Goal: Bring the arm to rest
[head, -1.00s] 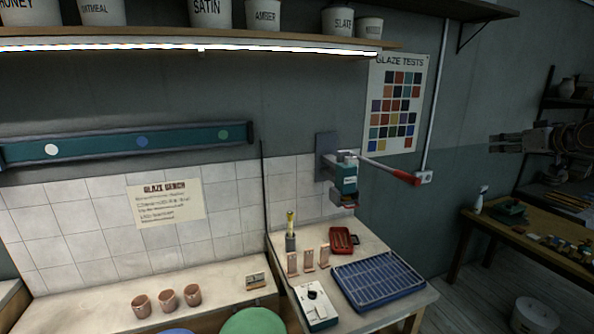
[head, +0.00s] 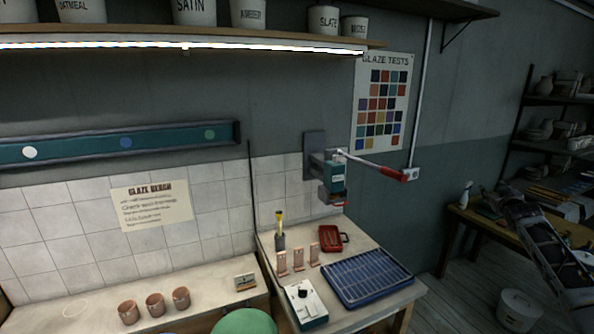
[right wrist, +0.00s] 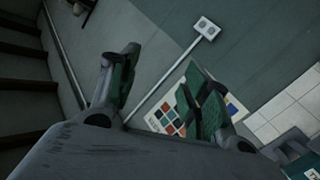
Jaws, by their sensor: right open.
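My right arm (head: 545,250) comes in at the lower right edge of the head view, in front of the wooden table there. Its gripper is hard to make out against the shelves and table. In the right wrist view my right gripper (right wrist: 162,68) is open, with its two green-padded fingers spread apart. Nothing shows between the fingers. Beyond them are the wall, the glaze test poster (right wrist: 168,122) and the wall socket (right wrist: 206,28), all well away from the fingers. My left gripper is in neither view.
The bench holds a blue tray (head: 372,304), a red tray (head: 330,238), a white control box (head: 306,303) and copper-coloured cups (head: 154,304). A wall-mounted lever press (head: 333,178) has a red handle. A wooden table (head: 462,232), dark shelves (head: 523,146) and a white bucket (head: 519,309) stand at right.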

